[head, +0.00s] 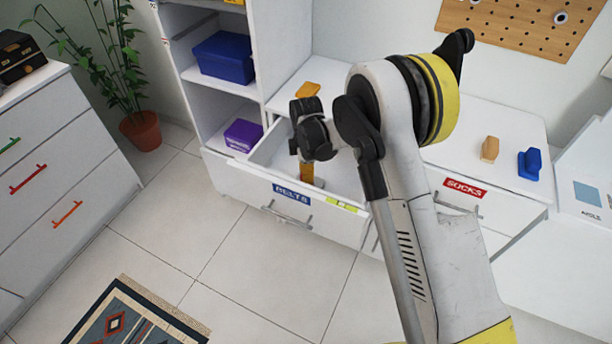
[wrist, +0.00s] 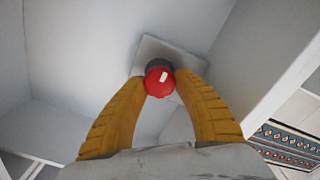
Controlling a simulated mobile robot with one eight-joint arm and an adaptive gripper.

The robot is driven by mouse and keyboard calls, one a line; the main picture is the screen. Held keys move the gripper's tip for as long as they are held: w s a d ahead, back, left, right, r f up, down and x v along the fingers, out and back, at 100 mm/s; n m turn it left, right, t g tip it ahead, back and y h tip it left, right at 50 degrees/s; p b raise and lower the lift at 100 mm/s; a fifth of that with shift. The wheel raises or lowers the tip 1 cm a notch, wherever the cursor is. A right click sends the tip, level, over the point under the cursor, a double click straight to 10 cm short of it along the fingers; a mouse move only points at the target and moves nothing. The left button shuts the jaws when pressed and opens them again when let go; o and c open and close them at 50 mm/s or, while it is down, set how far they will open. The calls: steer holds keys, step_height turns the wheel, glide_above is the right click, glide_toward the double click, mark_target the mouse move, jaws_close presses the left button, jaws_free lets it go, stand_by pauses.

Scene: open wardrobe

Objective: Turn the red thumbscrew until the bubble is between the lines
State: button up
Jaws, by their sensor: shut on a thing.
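The red thumbscrew (wrist: 159,82) is a round knob with a white mark, on a dark collar and a square grey plate (wrist: 172,54) inside the drawer. My gripper (wrist: 161,76) has its two yellow fingers shut on the thumbscrew, one on each side. In the head view my gripper (head: 309,181) points down into the open drawer labelled BELTS (head: 291,193), and the thumbscrew is hidden there. A small yellow-green level (head: 342,206) lies on the drawer's front edge, right of the label. Its bubble and lines are too small to tell.
Drawer walls stand close around my gripper. A blue box (head: 224,57) and a purple box (head: 243,135) sit on shelves at left. A tan block (head: 490,149) and a blue block (head: 529,164) stand on the right-hand top. The floor in front is clear except for a rug (head: 136,318).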

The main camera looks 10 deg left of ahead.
steer(key=o, duration=1.2)
step_height(320, 180, up, 12)
